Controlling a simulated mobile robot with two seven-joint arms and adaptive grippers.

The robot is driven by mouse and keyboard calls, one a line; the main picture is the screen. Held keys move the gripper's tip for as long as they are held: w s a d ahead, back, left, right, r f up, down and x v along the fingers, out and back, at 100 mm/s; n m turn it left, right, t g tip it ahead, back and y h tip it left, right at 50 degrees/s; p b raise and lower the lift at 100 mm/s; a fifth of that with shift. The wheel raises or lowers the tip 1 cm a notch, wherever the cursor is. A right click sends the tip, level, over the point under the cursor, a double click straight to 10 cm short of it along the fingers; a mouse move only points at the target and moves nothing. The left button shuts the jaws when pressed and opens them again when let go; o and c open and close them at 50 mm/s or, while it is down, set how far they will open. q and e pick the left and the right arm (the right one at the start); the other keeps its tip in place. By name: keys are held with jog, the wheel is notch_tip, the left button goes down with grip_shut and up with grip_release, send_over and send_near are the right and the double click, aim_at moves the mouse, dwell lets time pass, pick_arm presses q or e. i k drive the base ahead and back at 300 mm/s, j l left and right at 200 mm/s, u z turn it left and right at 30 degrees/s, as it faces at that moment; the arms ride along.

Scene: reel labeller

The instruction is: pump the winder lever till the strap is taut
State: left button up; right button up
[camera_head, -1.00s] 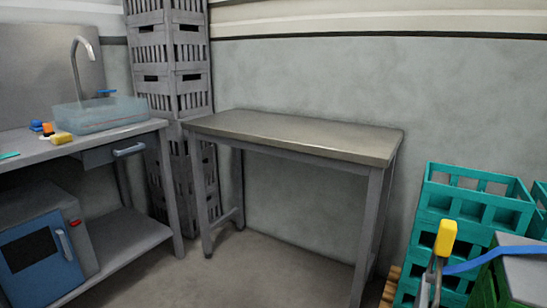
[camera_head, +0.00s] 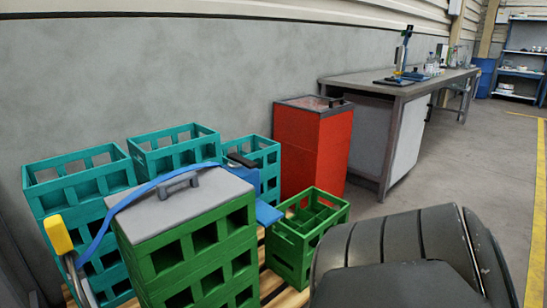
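The winder lever (camera_head: 58,236) has a yellow grip on a metal shaft and stands at the lower left, beside the crates. The blue strap (camera_head: 140,190) rises from near the lever, bends at the left edge of the grey lid (camera_head: 190,210) and runs over the lid behind its handle. The strap's low end at the winder is partly hidden, and I cannot tell how tight it is. The lid sits on a stack of green crates (camera_head: 205,265). Neither of my grippers is in view.
Teal crates (camera_head: 75,180) stand behind the lidded stack. A small green crate (camera_head: 295,250) sits on the wooden pallet (camera_head: 280,295). A red bin (camera_head: 312,150) and a workbench (camera_head: 385,85) are beyond. A dark ribbed shape, unidentified, fills the lower right.

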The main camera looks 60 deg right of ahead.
aim_at(236, 160)
jog(key=z, duration=1.7)
jog(key=l+z, duration=0.15)
jog(key=l, duration=0.4)
jog(key=k+l, duration=0.15)
jog(key=l, duration=0.2)
